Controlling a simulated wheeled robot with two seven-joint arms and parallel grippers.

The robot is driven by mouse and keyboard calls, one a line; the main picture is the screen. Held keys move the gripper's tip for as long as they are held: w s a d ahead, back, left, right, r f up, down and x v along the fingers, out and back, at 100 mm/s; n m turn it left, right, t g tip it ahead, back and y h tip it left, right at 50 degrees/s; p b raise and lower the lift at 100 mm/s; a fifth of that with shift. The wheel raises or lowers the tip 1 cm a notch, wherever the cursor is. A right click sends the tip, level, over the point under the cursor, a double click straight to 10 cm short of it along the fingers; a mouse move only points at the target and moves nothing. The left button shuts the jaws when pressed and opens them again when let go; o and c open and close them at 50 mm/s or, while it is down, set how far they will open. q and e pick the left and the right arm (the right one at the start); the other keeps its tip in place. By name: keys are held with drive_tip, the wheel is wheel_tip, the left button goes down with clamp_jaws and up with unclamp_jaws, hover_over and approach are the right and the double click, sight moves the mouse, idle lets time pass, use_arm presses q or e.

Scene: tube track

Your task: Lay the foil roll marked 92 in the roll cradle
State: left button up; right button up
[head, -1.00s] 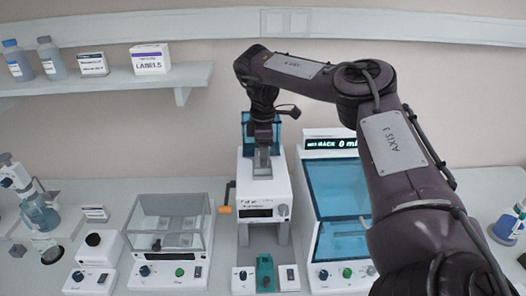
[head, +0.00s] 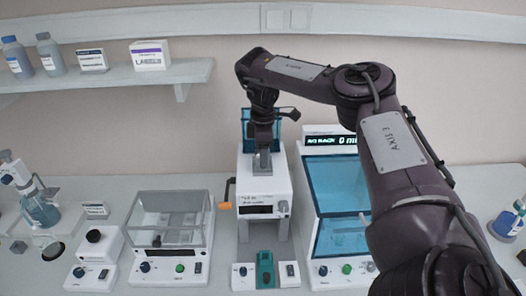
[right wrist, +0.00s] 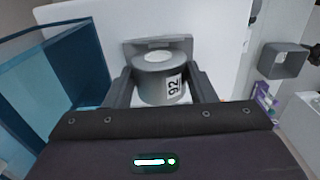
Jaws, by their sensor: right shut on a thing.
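The foil roll marked 92 (right wrist: 150,88) is a grey cylinder with a pale top and a white label, seen in the right wrist view. My right gripper (right wrist: 161,74) is shut on it, one finger on each side. A grey bracket, perhaps part of the roll cradle (right wrist: 157,43), shows just behind the roll; contact between them cannot be told. In the head view my right gripper (head: 262,160) points down at the top of a white machine (head: 264,188). The roll and the cradle are not clear there. My left gripper is not in view.
A blue panel (head: 248,122) stands up behind the gripper on the machine. A blue-windowed cabinet (head: 335,190) is close on the right. A clear-lidded box (head: 170,218) and an orange handle (head: 226,207) are on the left. A green block (head: 265,268) sits in front.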

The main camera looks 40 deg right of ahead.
drive_tip(key=shift+f, duration=0.2)
drive_tip(key=o, duration=1.1)
drive_tip(key=shift+r, duration=0.1)
wheel_tip(320, 180, up, 8)
drive_tip(key=shift+f, duration=0.2)
idle(1.0)
